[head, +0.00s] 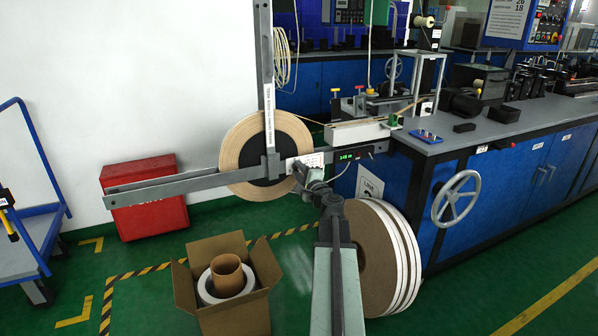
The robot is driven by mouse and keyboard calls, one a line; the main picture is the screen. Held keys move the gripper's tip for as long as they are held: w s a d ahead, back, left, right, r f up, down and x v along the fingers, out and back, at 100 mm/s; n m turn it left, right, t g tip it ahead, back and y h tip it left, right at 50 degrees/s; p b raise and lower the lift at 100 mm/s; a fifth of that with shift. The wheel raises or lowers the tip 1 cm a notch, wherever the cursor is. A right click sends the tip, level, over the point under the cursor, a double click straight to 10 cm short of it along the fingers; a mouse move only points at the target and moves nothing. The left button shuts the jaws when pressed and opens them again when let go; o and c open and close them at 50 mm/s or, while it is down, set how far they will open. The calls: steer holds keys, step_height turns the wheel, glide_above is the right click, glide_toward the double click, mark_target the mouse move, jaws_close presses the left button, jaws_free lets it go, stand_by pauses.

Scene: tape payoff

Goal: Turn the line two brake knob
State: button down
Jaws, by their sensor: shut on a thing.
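I cannot make out how far the knob is turned. The tan reel with a dark hub hangs on a grey cross-shaped frame (150,188). A "LINE" sign (370,183) is on the blue cabinet to the right, partly cut off by my arm and a reel.
Large reels (375,260) stand on the floor right of my arm. An open carton (238,317) holds a roll. A red box (146,212) is by the wall. A handwheel (456,199) sticks out from the blue bench (470,140). A blue cart (40,225) is at left.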

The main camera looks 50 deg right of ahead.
steer(key=shift+d+m, duration=0.1)
steer(key=shift+m, duration=0.5)
steer(key=c, duration=1.2)
jaws_free()
steer(key=shift+o, duration=0.2)
steer(key=v, duration=0.8)
